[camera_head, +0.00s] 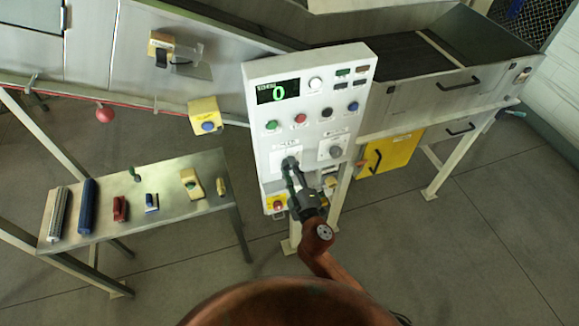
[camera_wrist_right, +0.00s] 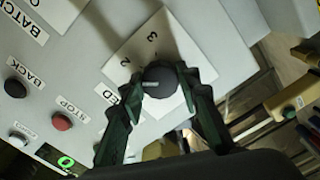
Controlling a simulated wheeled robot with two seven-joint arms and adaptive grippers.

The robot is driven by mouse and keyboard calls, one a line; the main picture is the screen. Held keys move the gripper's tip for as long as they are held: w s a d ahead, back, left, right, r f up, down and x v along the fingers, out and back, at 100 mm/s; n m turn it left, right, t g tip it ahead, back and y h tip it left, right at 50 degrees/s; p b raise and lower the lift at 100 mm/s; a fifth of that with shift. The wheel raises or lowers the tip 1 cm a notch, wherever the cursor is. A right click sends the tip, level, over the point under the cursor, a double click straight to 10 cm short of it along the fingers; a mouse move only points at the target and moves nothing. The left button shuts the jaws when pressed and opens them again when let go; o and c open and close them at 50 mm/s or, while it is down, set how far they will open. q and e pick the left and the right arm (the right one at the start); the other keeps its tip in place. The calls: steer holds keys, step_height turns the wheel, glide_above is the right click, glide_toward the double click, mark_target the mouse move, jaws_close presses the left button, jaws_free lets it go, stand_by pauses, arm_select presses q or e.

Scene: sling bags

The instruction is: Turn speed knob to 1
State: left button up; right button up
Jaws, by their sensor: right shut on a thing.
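The speed knob (camera_wrist_right: 160,80) is a round black knob on a white dial plate (camera_wrist_right: 122,54) of the control panel. The numbers 2 and 3 show on the plate, and "ED" of a label shows beside the left finger. A light pointer mark on the knob faces left in the wrist view; other dial marks are hidden. My right gripper (camera_wrist_right: 161,92) has its two dark green fingers closed on either side of the knob. In the head view my right gripper (camera_head: 289,166) covers the left knob of the panel. My left gripper is not in view.
The control panel (camera_head: 316,99) has a green display (camera_head: 278,91) reading 0, coloured buttons and a second knob (camera_head: 336,151) close right of my gripper. A metal table (camera_head: 160,208) with several tools stands at left. A yellow box (camera_head: 389,153) is at right.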

steer(key=n+p, duration=0.2)
steer(key=n, duration=0.3)
steer(key=shift+n+p, duration=0.5)
steer(key=shift+n, duration=1.3)
steer(key=o, duration=1.2)
steer(key=shift+c, duration=0.2)
steer(key=shift+s+d, duration=0.1)
steer(key=shift+s, duration=0.05)
steer(key=v, duration=1.1)
steer(key=shift+s, duration=0.35)
